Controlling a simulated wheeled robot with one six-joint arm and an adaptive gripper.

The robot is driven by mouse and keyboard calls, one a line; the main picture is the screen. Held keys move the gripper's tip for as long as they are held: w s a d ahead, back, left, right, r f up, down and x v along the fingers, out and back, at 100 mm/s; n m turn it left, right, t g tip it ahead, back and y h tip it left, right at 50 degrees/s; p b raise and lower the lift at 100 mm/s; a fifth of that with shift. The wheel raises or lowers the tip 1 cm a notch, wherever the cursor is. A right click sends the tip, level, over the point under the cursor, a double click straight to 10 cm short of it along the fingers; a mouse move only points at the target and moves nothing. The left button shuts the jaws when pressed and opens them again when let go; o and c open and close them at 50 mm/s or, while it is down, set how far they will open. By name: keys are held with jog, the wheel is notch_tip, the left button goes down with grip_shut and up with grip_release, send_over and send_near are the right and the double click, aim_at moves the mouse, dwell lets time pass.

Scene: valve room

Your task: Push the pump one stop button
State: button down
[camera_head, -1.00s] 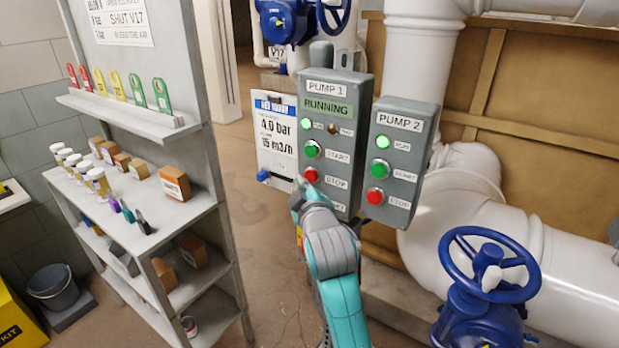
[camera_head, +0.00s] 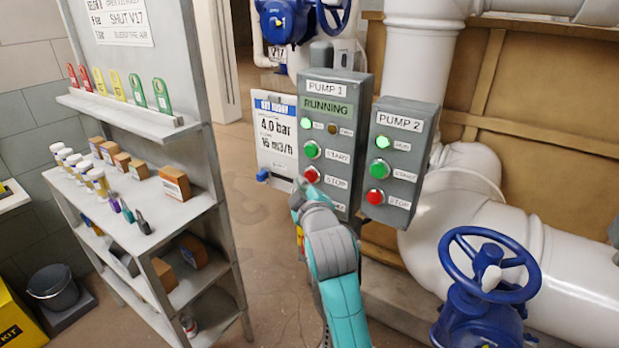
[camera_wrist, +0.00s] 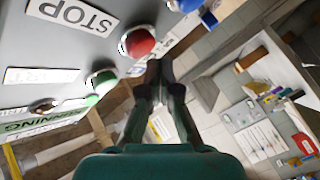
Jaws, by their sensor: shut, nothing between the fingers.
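The grey Pump 1 box (camera_head: 345,110) stands at the centre of the head view, its display (camera_head: 326,108) reading RUNNING. Its red stop button (camera_head: 312,174) sits below the green start button (camera_head: 312,149). My gripper (camera_head: 299,187) is just below and left of the red button. In the wrist view the red button (camera_wrist: 138,42) lies up and left of my closed, empty fingertips (camera_wrist: 162,68). There seems to be a small gap, but I cannot tell its depth. The STOP label (camera_wrist: 73,14) is at the upper left of that view.
The Pump 2 box (camera_head: 402,140) with its own red button (camera_head: 375,197) is close on the right. A flow gauge board (camera_head: 275,140) hangs on the left. A blue handwheel (camera_head: 490,262) is at lower right, and a loaded shelf (camera_head: 185,215) at left.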

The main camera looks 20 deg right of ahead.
dwell(0.4)
jog(key=shift+w+d, duration=0.25)
jog(key=shift+d, duration=0.1)
jog(key=shift+w+d, duration=0.3)
jog(key=shift+d, duration=0.05)
dwell(0.9)
jog(key=shift+s+a, duration=0.1)
jog(key=shift+a, duration=0.05)
jog(key=shift+s+a, duration=0.45)
jog(key=shift+a, duration=0.1)
jog(key=shift+a, duration=0.1)
jog(key=shift+s+a, duration=0.75)
jog(key=shift+a, duration=0.25)
jog(key=shift+s+a, duration=0.7)
jog(key=shift+a, duration=0.25)
